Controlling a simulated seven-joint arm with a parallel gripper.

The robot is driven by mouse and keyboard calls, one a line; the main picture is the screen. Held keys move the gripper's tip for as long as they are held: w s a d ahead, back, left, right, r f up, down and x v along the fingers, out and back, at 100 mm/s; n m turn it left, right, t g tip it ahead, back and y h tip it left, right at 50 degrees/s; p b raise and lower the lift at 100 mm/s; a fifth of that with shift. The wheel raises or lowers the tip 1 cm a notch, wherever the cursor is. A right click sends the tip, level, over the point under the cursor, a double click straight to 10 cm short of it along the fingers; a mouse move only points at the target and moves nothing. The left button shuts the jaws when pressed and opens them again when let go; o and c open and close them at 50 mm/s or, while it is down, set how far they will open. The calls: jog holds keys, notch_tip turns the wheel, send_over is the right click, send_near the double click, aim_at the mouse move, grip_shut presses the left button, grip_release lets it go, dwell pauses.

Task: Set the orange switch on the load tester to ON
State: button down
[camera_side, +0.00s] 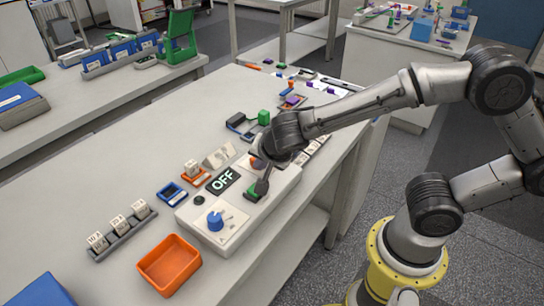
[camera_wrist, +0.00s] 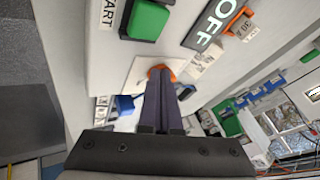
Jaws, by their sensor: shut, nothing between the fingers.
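The load tester (camera_side: 215,238) is a long white box on the table, with a blue knob, a green button (camera_side: 254,193) and a dark display (camera_side: 223,180) reading OFF. In the wrist view, the orange switch (camera_wrist: 154,71) sits on a white plate below the green START button (camera_wrist: 149,20). My gripper (camera_wrist: 161,76) is shut and empty, its dark fingers pointing at the switch and covering much of it. Whether the fingertips touch it, I cannot tell. In the side view my gripper (camera_side: 263,183) is over the tester and the switch is mostly hidden.
An orange tray (camera_side: 169,265) stands in front of the tester. A small blue tray (camera_side: 172,192) and a rack of white blocks (camera_side: 122,230) lie to its left. More small parts lie behind it.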

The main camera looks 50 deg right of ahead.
jog(key=shift+d, duration=0.9)
jog(key=s+a, duration=0.2)
jog(key=a, duration=0.1)
jog(key=shift+s+a, duration=0.25)
jog(key=shift+s, duration=0.1)
jog(key=s+a+r, duration=0.1)
jog(key=a+r, duration=0.5)
jog(key=r, duration=0.2)
jog(key=shift+s+a, duration=0.15)
jog(key=shift+s, duration=0.05)
